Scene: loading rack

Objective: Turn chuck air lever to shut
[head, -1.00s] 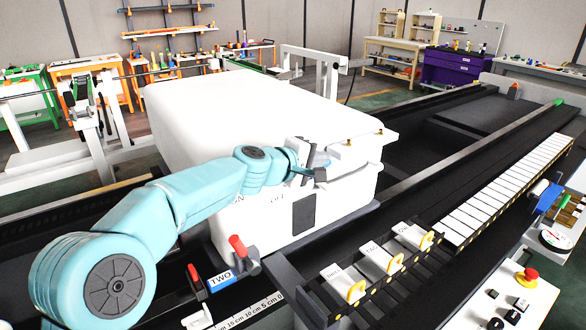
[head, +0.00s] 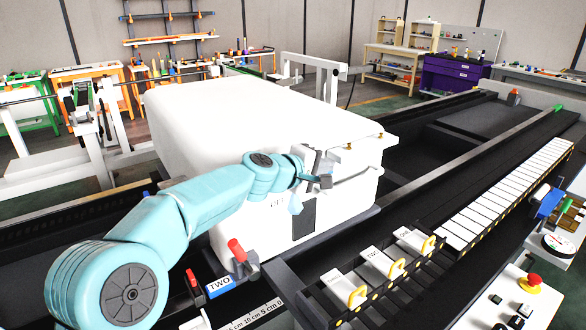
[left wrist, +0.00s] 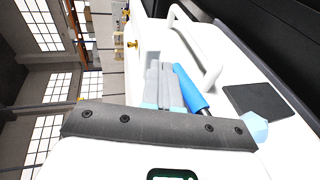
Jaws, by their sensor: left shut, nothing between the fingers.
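My left gripper (head: 323,179) is at the front of the white machine housing (head: 225,120), near its top edge. In the left wrist view its grey fingers (left wrist: 160,68) are together and hold nothing. A blue lever handle (left wrist: 191,90), which I take for the chuck air lever, lies right beside the fingers in that view. I cannot tell whether they touch. My right gripper is not in view.
A white bar handle (left wrist: 200,50) stands close to the fingers, with a dark panel (left wrist: 258,103) beside it. A red-handled clamp (head: 237,251) and a blue TWO label (head: 220,287) are below my arm. White labelled plates (head: 378,263) sit along the dark rail.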

